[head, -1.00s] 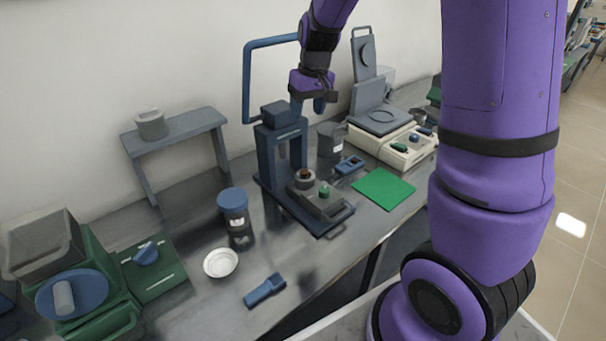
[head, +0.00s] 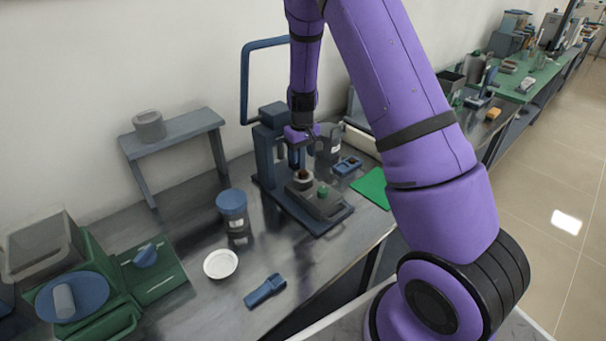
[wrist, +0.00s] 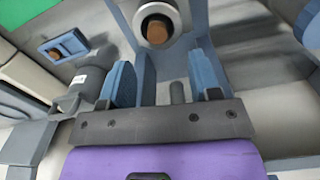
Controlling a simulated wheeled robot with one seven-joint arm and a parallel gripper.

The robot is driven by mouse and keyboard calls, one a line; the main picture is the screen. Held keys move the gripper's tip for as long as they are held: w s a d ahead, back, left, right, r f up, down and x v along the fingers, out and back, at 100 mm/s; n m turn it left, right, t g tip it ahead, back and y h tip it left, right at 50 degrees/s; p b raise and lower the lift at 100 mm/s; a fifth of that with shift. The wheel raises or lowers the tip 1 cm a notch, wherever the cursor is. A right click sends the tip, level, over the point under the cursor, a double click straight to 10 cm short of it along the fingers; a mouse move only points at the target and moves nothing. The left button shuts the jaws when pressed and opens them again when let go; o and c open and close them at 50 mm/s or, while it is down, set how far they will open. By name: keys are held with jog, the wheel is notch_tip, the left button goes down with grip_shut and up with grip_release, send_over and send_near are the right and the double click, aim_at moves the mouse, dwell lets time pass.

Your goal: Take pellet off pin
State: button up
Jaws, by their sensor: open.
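The pellet (head: 303,173) is a small brown cylinder on top of a light metal round piece on the blue-grey press (head: 268,160). In the wrist view the pellet (wrist: 157,30) sits in the middle of a pale ring, beyond the fingertips. The pin under it cannot be made out. My gripper (head: 297,158) points down over the press, just above the pellet. In the wrist view its blue fingers (wrist: 165,72) stand apart with nothing between them, and the pellet lies ahead of the gap.
The press has a tall blue handle (head: 246,90) left of my arm and an upright column close by. A green-topped piece (head: 323,191) stands beside the pellet. A grey canister (head: 331,137) and a small blue tray (head: 347,166) are to the right. A white dish (head: 220,264) lies at front left.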

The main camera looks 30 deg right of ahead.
aim_at(303, 172)
jog(key=f, duration=0.6)
jog(key=shift+d+f, duration=0.2)
jog(key=c, duration=1)
